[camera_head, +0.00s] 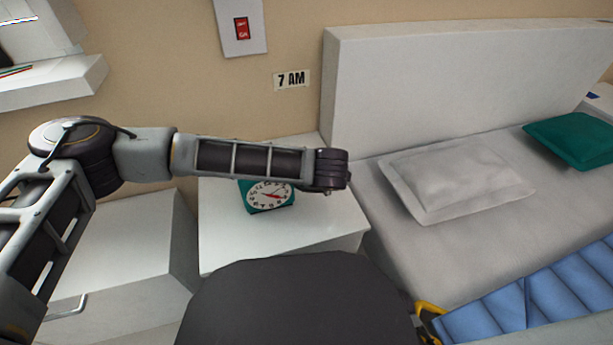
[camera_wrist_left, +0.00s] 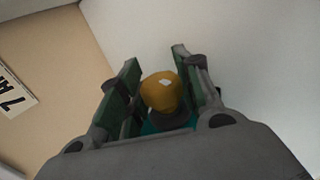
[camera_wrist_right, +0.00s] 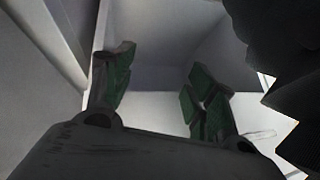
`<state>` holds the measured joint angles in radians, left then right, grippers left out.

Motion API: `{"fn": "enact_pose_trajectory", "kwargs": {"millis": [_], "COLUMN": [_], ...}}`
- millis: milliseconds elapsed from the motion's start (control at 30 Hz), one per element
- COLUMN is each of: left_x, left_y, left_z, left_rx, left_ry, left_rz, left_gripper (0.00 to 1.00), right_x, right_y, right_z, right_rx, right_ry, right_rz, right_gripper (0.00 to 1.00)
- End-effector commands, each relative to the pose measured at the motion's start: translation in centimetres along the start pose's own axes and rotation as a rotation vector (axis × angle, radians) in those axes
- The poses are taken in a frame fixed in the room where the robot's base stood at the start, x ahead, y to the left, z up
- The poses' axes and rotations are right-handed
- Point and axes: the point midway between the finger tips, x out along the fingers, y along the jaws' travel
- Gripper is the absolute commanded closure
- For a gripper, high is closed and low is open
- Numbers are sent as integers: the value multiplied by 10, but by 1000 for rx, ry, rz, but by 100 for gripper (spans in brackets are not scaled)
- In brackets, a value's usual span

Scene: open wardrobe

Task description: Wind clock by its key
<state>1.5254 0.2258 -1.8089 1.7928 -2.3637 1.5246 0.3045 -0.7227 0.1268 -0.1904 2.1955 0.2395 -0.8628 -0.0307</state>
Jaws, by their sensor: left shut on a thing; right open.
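The teal clock (camera_head: 268,196) stands on the white nightstand, its white dial with a red hand facing me. My left forearm passes in front of its top. In the left wrist view, my left gripper (camera_wrist_left: 154,60) is shut on the yellow key (camera_wrist_left: 161,92), with one green-padded finger on each side of its rounded knob. A bit of teal clock body shows below the key. In the head view the key and the left fingers are hidden. My right gripper (camera_wrist_right: 160,88) is open and empty in the right wrist view, its fingers wide apart; the head view does not show it.
The nightstand (camera_head: 225,235) has a clear top around the clock. The bed (camera_head: 400,245) with a white pillow (camera_head: 455,178) and blue cover (camera_head: 540,300) is to the right. A "7 AM" sign (camera_head: 292,79) and a red switch (camera_head: 241,28) are on the wall.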

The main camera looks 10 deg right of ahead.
Motion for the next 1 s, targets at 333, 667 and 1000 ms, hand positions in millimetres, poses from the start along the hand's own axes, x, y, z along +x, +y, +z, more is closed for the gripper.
{"fn": "enact_pose_trajectory", "kwargs": {"millis": [333, 667, 1000], "left_x": [0, 0, 0], "left_y": [-1, 0, 0], "left_z": [0, 0, 0], "left_rx": [1, 1, 0], "left_ry": [1, 1, 1], "left_rz": [-23, -22, -21], "left_gripper": [90, 45, 44], "right_x": [0, 1, 0], "right_y": [-1, -4, -1], "right_z": [-1, -3, 1], "right_rx": [6, 16, 3], "right_ry": [3, 6, -2], "right_rz": [-2, -5, -2], "right_gripper": [44, 44, 44]}}
